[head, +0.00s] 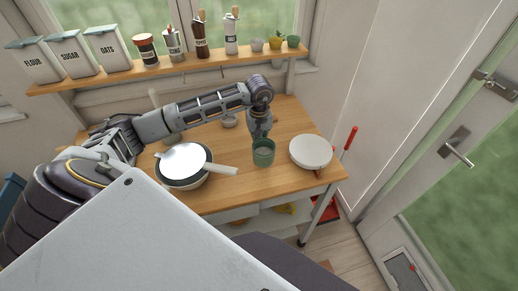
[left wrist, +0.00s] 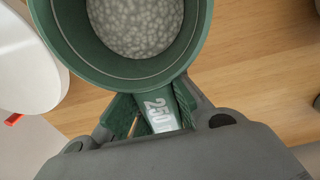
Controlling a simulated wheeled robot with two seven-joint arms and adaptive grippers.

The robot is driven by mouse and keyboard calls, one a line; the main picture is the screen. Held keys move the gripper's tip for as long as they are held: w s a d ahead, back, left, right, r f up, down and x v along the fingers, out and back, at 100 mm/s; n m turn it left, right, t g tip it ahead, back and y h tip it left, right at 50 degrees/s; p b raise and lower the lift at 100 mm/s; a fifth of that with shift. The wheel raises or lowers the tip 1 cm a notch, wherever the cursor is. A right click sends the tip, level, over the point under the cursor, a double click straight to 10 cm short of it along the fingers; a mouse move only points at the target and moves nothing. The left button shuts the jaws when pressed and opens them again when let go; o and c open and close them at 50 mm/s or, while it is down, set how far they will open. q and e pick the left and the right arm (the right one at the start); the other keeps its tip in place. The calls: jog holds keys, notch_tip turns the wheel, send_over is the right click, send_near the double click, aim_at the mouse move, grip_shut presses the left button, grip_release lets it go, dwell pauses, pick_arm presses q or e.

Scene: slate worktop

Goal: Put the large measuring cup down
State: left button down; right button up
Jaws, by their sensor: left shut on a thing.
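The large measuring cup (head: 263,158) is green, with "250" on its handle (left wrist: 160,113). It looks upright near the right part of the wooden worktop (head: 252,193). In the left wrist view the cup (left wrist: 185,62) shows from above, with a pale speckled surface inside. My left gripper (head: 262,134) is shut on the cup's handle, on the far side of the cup in the head view. I cannot tell whether the cup's base touches the worktop. My right gripper is not in view.
A white round dish (head: 311,150) stands close to the right of the cup. A dark-rimmed pan (head: 184,184) with a pale handle (head: 222,170) is to the left. A small bowl (head: 229,122) sits further back. A shelf (head: 165,73) with canisters runs behind.

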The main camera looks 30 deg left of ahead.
aim_at(259, 149)
pick_arm(q)
jog(key=shift+f, duration=0.35)
jog(key=shift+f, duration=0.1)
jog(key=shift+f+p, duration=0.4)
jog(key=shift+f, duration=1.4)
jog(key=shift+f, duration=0.15)
jog(key=c, duration=1.6)
grip_release()
jog(key=shift+o, duration=0.2)
jog(key=shift+r, duration=0.2)
jog(key=shift+s+d+r+b, duration=0.1)
jog(key=shift+r+b, duration=0.5)
jog(key=shift+r, duration=2.4)
jog(key=shift+s+r+b, duration=0.1)
jog(key=shift+r+b, duration=0.5)
jog(key=shift+r, duration=2.4)
